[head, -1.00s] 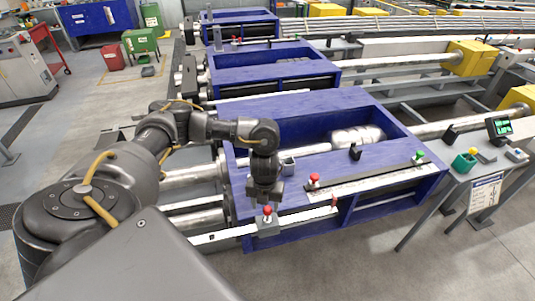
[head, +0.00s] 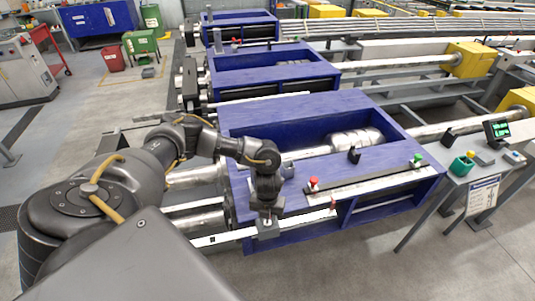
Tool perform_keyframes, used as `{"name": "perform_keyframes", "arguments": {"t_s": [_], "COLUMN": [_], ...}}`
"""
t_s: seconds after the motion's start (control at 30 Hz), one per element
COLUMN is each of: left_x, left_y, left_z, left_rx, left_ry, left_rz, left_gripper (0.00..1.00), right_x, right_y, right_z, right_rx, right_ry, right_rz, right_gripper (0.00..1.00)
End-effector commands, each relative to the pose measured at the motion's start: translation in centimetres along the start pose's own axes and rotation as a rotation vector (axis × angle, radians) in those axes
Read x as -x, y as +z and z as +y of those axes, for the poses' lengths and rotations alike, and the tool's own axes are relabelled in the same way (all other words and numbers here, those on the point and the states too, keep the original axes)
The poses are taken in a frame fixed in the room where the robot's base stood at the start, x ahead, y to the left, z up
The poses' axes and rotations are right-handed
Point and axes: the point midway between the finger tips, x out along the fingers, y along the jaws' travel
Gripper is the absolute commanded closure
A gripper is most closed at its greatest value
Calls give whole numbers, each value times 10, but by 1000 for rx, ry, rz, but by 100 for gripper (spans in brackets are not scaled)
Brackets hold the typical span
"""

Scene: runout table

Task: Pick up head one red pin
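My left gripper (head: 266,208) points down over the small grey block (head: 267,230) at the front left of the nearest blue frame (head: 290,226). The red pin that stood on this block is almost wholly hidden by the gripper. I cannot tell whether the fingers are open or shut on it. A second red-topped pin (head: 313,184) stands upright on the blue frame's top, to the right of my gripper and apart from it. My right gripper is not in view.
A green-topped pin (head: 417,160) stands at the frame's right end. A black upright bracket (head: 354,155) stands near the opening with the metal roller (head: 356,138). A control stand (head: 480,165) is at the right. The floor in front is clear.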

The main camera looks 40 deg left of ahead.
Motion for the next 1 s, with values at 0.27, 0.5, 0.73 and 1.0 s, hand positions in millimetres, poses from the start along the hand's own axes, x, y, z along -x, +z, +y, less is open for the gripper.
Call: {"name": "perform_keyframes", "arguments": {"t_s": [0.27, 0.5, 0.73, 1.0], "left_x": [0, 9, 38, 83], "left_y": [0, 0, 0, 13], "left_z": [0, 0, -1, 24], "left_rx": [0, 0, -2, -14], "left_ry": [-1, 0, -1, 1], "left_rz": [0, 0, -1, -2], "left_gripper": [97, 97, 97, 100], "right_x": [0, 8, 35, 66], "right_y": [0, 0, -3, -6], "right_z": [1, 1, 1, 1], "right_rx": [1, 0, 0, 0], "right_ry": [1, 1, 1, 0], "right_rz": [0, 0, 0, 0], "right_gripper": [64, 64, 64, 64]}}
